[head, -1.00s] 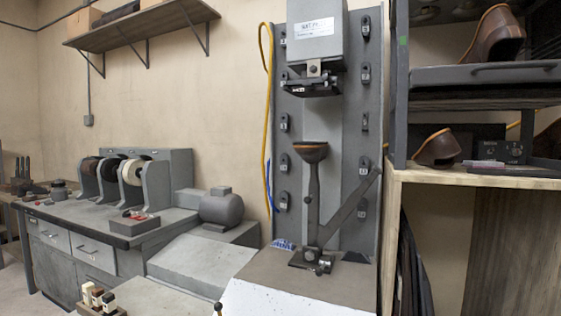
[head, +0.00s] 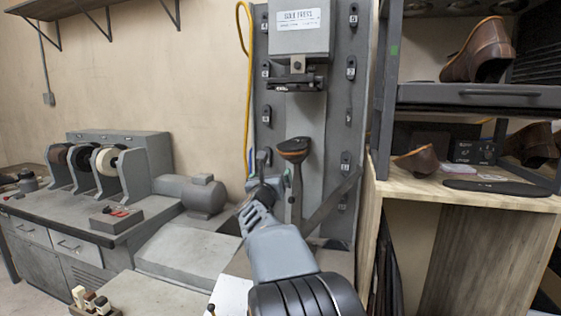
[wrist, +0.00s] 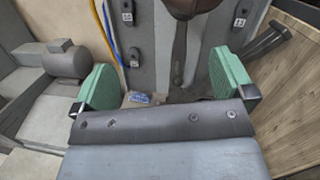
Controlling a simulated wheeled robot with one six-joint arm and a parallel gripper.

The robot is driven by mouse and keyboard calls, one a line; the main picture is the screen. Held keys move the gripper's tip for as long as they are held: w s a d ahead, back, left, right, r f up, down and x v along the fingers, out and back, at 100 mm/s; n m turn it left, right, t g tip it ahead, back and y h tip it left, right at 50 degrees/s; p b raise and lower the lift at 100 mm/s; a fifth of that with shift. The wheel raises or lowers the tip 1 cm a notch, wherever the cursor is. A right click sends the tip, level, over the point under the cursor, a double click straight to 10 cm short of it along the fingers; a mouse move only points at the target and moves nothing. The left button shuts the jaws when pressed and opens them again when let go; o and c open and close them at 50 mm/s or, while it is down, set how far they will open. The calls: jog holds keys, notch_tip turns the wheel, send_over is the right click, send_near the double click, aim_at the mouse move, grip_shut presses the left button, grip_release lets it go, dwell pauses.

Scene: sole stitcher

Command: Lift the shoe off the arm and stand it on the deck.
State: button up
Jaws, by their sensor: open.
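The brown shoe (head: 294,147) with an orange-brown edge sits at the top of the machine's upright grey arm (head: 295,195), seen nearly end-on. In the wrist view the shoe (wrist: 180,8) is cut off by the top edge, with the arm (wrist: 179,58) below it. My gripper (head: 268,168) is in front of the machine, just left of the arm and a little below the shoe. In the wrist view its green-padded fingers stand wide apart (wrist: 166,84), with nothing held between them. A pale flat surface (head: 232,296), possibly the deck, is partly hidden behind my arm.
The press head (head: 297,30) hangs above the shoe. A slanted grey bar (head: 330,207) runs right of the arm. A wooden bench (head: 440,192) with other brown shoes stands at right. A grinder bench (head: 100,225) is at left. A yellow hose (head: 246,90) hangs beside the machine.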

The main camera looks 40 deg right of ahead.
aim_at(289, 157)
jog(key=d+r+m+p, duration=0.1)
jog(key=d, duration=0.2)
jog(key=w+d+r+m+g+h+p, duration=0.1)
jog(key=d, duration=0.1)
jog(key=d+r+m+g+p, duration=0.1)
jog(key=d+p, duration=0.1)
jog(key=d, duration=0.1)
jog(key=shift+w+d+m+h, duration=0.3)
jog(key=shift+x, duration=1.45)
jog(key=shift+a, duration=0.1)
jog(key=shift+r, duration=0.1)
jog(key=c, duration=1.1)
jog(key=shift+r, duration=0.2)
jog(key=shift+f, duration=0.1)
